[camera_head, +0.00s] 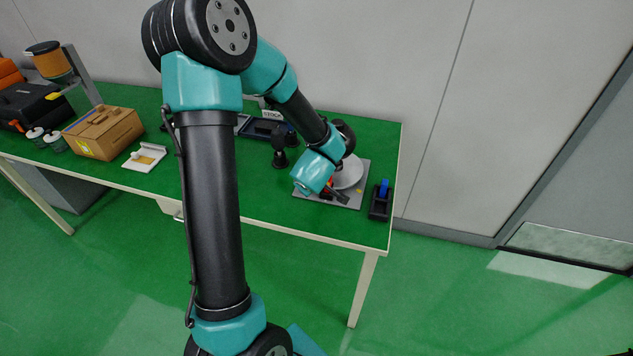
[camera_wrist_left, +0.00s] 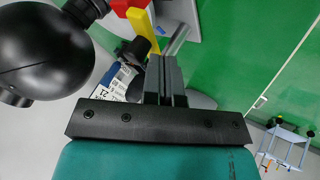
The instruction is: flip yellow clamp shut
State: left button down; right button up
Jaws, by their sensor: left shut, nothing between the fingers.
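In the left wrist view a yellow clamp part (camera_wrist_left: 139,19) stands at the top, with a red part (camera_wrist_left: 128,5) beside it. In the head view a small yellow part (camera_head: 359,190) shows on the grey plate (camera_head: 352,202) at the table's right end; whether it is the same clamp part is unclear. My left gripper (camera_head: 338,195) hangs over the plate's front, partly hidden by its own wrist. In the wrist view its fingers (camera_wrist_left: 165,78) are shut with nothing between them. The yellow part is just beyond the fingertips, up and left in that picture; contact cannot be told. My right gripper is not in view.
A white disc (camera_head: 349,173) sits on the plate. A black holder with a blue piece (camera_head: 383,187) stands right of it. A dark round body (camera_wrist_left: 42,50) fills the wrist view's left. A cardboard box (camera_head: 103,133) and white tray (camera_head: 145,157) stand farther left.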

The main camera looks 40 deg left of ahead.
pick_arm(q)
jog(key=shift+a, duration=0.5)
jog(key=s+d+r, duration=0.4)
jog(key=s+r, duration=0.3)
jog(key=s, duration=0.1)
jog(key=shift+s+d+r, duration=0.2)
jog(key=shift+d+r, duration=0.05)
jog(key=shift+d, duration=0.1)
dwell(0.4)
jog(key=shift+f, duration=0.1)
dwell(0.3)
